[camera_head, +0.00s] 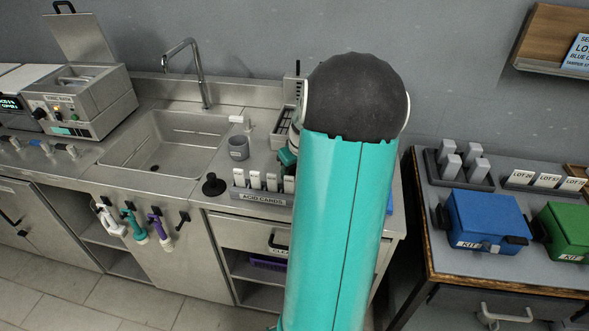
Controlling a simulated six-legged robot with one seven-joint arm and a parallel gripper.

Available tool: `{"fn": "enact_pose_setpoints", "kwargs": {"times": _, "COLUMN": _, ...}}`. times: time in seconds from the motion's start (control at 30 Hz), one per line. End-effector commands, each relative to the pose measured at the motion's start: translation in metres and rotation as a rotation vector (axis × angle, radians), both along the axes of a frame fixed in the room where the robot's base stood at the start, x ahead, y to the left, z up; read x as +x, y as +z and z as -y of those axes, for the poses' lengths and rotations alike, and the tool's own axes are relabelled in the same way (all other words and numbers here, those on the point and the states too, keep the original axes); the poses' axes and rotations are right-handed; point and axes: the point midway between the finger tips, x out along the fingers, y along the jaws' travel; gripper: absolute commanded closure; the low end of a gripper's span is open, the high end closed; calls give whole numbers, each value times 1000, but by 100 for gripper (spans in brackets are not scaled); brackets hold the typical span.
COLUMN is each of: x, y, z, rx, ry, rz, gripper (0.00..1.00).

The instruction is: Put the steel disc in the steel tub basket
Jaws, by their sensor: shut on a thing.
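A steel tub unit (90,112) with its lid (78,38) raised stands at the left end of the counter. Something grey shows inside its opening (75,78), which may be the basket; its details are too small to tell. I cannot make out the steel disc. My arm's large teal link and dark rounded joint fill the middle right of the view. A small teal and pale part of my arm shows behind its left edge, above the counter. My gripper's jaws are hidden behind the arm, along with anything in them.
A sink (165,143) with a tall tap (190,72) lies between the tub unit and my arm. A grey cup (238,148), a black knob-like item (213,185) and an acid cards rack (262,197) are right of the sink. Blue (486,222) and green (567,232) cases sit on the right table.

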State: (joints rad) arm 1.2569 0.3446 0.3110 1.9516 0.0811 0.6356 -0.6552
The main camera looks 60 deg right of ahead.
Motion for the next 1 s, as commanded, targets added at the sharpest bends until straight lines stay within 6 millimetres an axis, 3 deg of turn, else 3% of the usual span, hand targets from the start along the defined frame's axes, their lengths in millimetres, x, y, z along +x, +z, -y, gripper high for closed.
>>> {"fn": "enact_pose_setpoints", "kwargs": {"times": 0.03, "x": 0, "y": -2, "z": 0, "rx": 0, "ry": 1, "rz": 0, "gripper": 74}}
{"fn": "enact_pose_setpoints", "kwargs": {"times": 0.07, "x": 0, "y": -1, "z": 0, "rx": 0, "ry": 0, "rz": 0, "gripper": 43}}
{"fn": "enact_pose_setpoints", "kwargs": {"times": 0.13, "x": 0, "y": -1, "z": 0, "rx": 0, "ry": 0, "rz": 0, "gripper": 29}}
{"fn": "enact_pose_setpoints", "kwargs": {"times": 0.17, "x": 0, "y": -1, "z": 0, "rx": 0, "ry": 0, "rz": 0, "gripper": 27}}
{"fn": "enact_pose_setpoints", "kwargs": {"times": 0.57, "x": -1, "y": 8, "z": 0, "rx": -2, "ry": -1, "rz": 0, "gripper": 27}}
{"fn": "enact_pose_setpoints", "kwargs": {"times": 1.0, "x": -23, "y": 92, "z": -9, "rx": -5, "ry": 0, "rz": 1, "gripper": 27}}
